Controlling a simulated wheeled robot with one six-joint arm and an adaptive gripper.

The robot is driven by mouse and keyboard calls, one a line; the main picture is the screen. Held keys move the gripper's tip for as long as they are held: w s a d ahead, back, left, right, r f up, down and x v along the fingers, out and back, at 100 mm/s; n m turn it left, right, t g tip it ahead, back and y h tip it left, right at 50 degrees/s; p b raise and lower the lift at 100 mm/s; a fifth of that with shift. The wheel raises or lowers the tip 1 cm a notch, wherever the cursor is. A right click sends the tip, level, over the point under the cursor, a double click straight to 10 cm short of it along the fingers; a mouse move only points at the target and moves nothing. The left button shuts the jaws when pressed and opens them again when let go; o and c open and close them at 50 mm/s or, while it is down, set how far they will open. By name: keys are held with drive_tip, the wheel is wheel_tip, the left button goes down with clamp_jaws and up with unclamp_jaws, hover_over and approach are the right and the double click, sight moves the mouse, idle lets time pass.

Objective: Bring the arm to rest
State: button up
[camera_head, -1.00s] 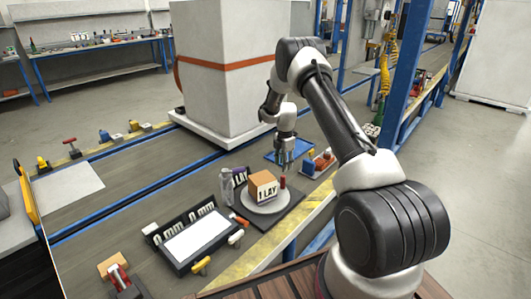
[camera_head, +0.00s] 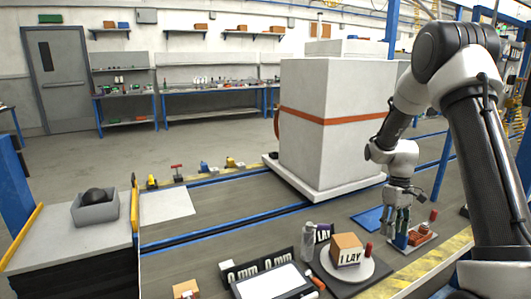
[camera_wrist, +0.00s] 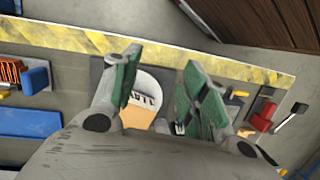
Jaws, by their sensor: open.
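My gripper (camera_head: 397,218) hangs pointing down over the right part of the bench in the head view, near a tray with blue and orange parts (camera_head: 412,238). In the wrist view its two green-padded fingers (camera_wrist: 160,88) stand apart with nothing held between them. The same block (camera_head: 347,250) sits on the plate (camera_head: 347,270) in the head view, left of my gripper. My arm is raised and bent at the right.
A large white strapped crate (camera_head: 335,120) stands behind the bench. A blue mat (camera_head: 369,219), a clear bottle (camera_head: 307,240) and a black-framed white panel (camera_head: 270,283) lie around the plate. A side stand with a grey bin (camera_head: 95,208) is at left. Yellow-black striping (camera_head: 425,270) marks the front edge.

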drive_tip(key=s+a+r+m+t, duration=0.2)
drive_tip(key=s+r+t, duration=0.1)
drive_tip(key=s+r, duration=0.9)
drive_tip(key=s+a+r+m+t, duration=0.2)
drive_tip(key=s+r+t, duration=0.2)
drive_tip(key=s+r, duration=0.9)
drive_tip(key=shift+s+a+r, duration=0.3)
drive_tip(key=shift+s+a, duration=0.1)
drive_tip(key=shift+s, duration=0.45)
drive_tip(key=shift+c, duration=0.4)
